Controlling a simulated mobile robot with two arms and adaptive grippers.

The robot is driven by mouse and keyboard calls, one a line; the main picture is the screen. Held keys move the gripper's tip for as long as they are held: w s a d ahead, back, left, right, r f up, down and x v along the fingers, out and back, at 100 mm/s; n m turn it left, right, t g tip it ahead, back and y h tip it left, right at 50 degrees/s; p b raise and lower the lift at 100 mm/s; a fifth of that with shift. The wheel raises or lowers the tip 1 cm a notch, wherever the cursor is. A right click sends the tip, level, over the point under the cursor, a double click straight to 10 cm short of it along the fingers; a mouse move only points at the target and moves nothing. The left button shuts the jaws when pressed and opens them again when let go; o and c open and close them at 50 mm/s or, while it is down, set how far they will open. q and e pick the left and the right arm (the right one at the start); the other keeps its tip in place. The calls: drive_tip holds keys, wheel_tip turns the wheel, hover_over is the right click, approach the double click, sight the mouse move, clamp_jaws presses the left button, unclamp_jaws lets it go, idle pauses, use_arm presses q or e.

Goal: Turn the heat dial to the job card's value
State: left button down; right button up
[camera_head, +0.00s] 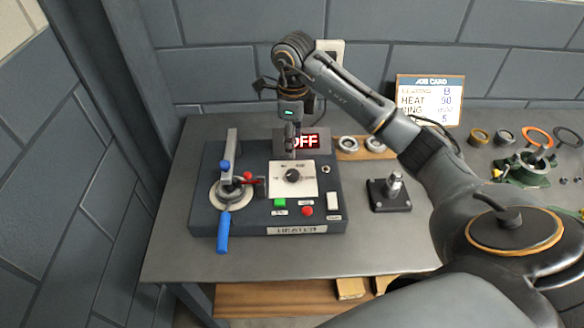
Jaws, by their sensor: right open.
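The heater (210,170) is a dark box on the grey bench, with its label on the front. Its black heat dial (292,176) sits on a white plate; the pointer setting is too small to read. The red display (306,141) shows OFF, partly covered by my gripper. The job card (430,98) stands at the back right and reads bearing B and HEAT 90; its lower lines are partly hidden by my arm. My right gripper (291,150) points down just above and behind the dial, open and apart from the dial. My left gripper is not in view.
A blue-handled lever clamp (223,231) stands on the heater's left. A green button (280,203), a red button (307,211) and a white switch (333,201) lie in front of the dial. A black post stand (389,193) is to the right. Rings lie along the back.

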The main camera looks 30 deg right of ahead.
sight(293, 173)
wheel_tip(293, 173, down, 10)
drive_tip(key=p, duration=0.3)
drive_tip(key=shift+f, duration=0.75)
drive_tip(key=c, duration=1.1)
